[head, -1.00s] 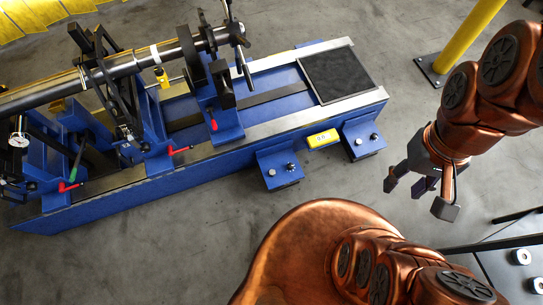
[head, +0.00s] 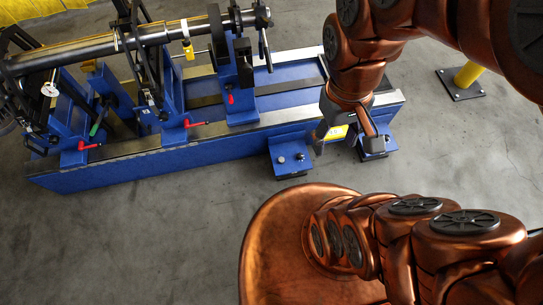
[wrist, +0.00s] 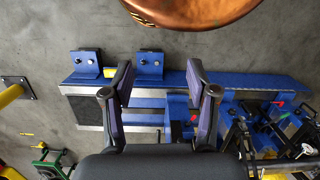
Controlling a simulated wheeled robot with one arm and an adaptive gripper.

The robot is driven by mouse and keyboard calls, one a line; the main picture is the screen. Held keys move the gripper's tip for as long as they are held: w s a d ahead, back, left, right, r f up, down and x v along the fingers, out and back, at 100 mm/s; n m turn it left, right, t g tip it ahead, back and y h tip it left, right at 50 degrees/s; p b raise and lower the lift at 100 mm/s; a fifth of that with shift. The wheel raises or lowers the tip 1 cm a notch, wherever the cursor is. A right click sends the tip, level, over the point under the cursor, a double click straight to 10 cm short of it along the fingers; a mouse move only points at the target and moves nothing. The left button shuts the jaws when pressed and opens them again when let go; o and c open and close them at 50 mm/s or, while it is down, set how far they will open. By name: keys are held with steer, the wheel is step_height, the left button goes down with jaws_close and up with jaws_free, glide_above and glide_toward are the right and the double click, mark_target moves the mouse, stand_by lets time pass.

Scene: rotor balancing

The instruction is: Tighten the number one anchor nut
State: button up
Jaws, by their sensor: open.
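Two blue anchor brackets stick out from the near side of the blue machine bed. The left bracket (head: 289,164) carries small nuts or bolt heads (head: 281,159) on top. The right bracket (head: 385,146) is partly hidden behind my gripper. No number is readable, so I cannot tell which nut is number one. My gripper (head: 345,141) is open and empty, pointing down above the gap between the brackets. In the wrist view, my gripper (wrist: 159,75) has its fingers wide apart, with one bracket (wrist: 149,69) between them and the other bracket (wrist: 87,68) left of them.
A yellow label (head: 338,133) on the bed side is partly behind my gripper. The balancing machine with its shaft (head: 100,47) and red-handled supports stands to the left. A yellow post (head: 468,76) on a dark foot plate is at the right.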

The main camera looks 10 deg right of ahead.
steer(key=w+f+n+b, duration=0.6)
steer(key=w+f+b, duration=0.3)
steer(key=w+f, duration=0.55)
steer(key=n+t+b, duration=0.2)
steer(key=n+b, duration=1.3)
steer(key=b, duration=1)
glide_above(282, 160)
step_height(282, 160, down, 59)
steer(key=shift+w+f, duration=0.15)
steer(key=shift+n, duration=0.3)
steer(key=shift+f+b, duration=1)
steer(key=shift+f, duration=3.15)
jaws_close()
